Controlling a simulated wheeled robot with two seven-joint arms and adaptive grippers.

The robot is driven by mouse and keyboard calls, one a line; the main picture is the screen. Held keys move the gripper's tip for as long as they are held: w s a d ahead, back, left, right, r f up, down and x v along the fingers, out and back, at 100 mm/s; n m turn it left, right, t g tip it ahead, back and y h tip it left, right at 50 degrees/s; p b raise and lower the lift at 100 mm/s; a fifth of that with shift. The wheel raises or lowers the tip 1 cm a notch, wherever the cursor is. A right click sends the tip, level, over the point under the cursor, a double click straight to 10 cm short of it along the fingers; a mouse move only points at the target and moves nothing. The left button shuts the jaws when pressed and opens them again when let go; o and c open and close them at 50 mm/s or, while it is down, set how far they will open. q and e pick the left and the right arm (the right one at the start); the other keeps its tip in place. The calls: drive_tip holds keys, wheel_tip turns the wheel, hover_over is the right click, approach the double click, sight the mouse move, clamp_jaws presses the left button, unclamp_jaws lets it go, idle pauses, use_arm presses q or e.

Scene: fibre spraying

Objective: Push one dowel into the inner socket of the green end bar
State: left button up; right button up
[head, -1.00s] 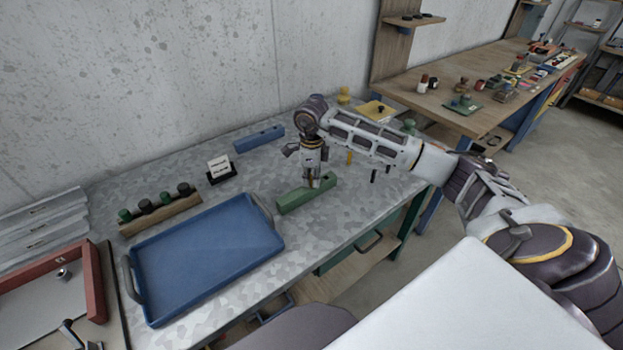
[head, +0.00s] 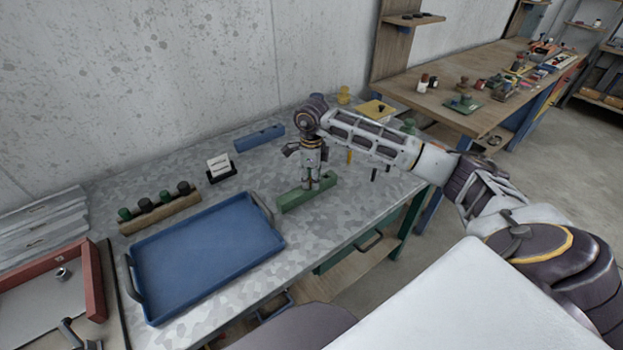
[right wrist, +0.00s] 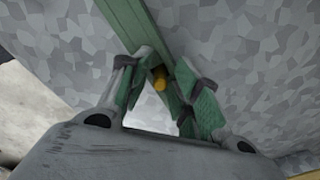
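The green end bar (head: 291,201) lies on the grey table, right of the blue tray. My right gripper (head: 313,187) points down over its middle. In the right wrist view, the gripper's fingers (right wrist: 163,72) stand on either side of a yellowish dowel (right wrist: 159,79) at the green bar (right wrist: 128,18). A gap seems to show beside the dowel, so the fingers look open around it. The dowel's lower end and the socket are hidden, so its depth cannot be told. My left gripper is out of view.
A blue tray (head: 204,262) lies left of the bar. A blue bar (head: 260,138) and a small card stand (head: 220,168) are behind. A wooden rack (head: 160,213) holds several dark and green knobs. Several small parts stand under my right arm.

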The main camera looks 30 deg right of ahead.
wheel_tip(320, 180, up, 12)
idle(1.0)
idle(1.0)
